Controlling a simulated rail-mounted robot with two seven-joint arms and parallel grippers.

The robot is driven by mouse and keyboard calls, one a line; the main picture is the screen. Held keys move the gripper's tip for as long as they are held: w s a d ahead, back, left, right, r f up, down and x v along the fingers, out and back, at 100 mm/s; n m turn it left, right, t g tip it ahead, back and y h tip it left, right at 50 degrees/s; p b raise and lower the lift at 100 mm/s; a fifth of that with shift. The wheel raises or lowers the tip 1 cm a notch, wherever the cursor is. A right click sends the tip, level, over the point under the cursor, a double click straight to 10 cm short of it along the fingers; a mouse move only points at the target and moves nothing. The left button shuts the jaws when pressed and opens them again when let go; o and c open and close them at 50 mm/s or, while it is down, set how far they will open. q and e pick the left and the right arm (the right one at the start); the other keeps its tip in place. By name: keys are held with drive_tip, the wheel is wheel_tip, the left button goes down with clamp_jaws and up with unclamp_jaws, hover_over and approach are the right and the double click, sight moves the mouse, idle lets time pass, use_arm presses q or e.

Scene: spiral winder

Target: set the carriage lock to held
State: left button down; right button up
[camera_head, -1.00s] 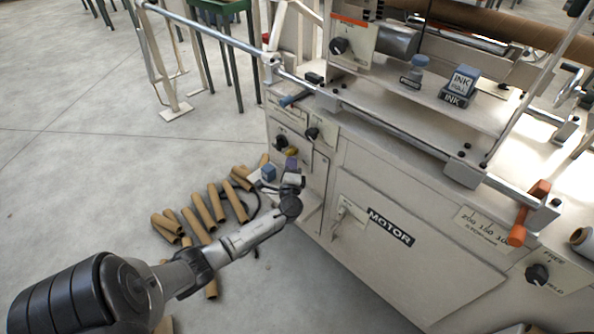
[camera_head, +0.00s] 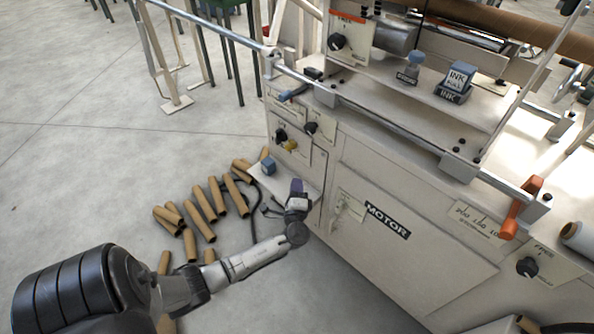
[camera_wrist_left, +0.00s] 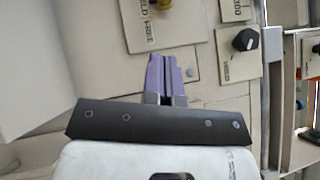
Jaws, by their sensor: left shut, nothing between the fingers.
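The pictures do not settle which control is the carriage lock. A black knob (camera_head: 527,267) at the machine's lower right has a plate reading FREE above it. On the left end panel are two black knobs (camera_head: 282,136) (camera_head: 311,128) and a gold knob (camera_head: 291,146). In the wrist view a black knob (camera_wrist_left: 245,39) has a HELD label, and a gold knob (camera_wrist_left: 163,5) shows at the top edge by the letters FREE. My left gripper (camera_head: 297,186), with purple fingers (camera_wrist_left: 168,58), is shut and empty, below the panel knobs in the head view. My right gripper is out of view.
A small shelf (camera_head: 270,182) with a blue block (camera_head: 268,163) juts from the machine's left end near my gripper. Cardboard tubes (camera_head: 204,204) lie on the floor.

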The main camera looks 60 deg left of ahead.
use_arm(q)
drive_tip(key=v, duration=0.2)
drive_tip(key=shift+d+f, duration=0.1)
drive_tip(key=shift+d, duration=0.3)
idle(0.3)
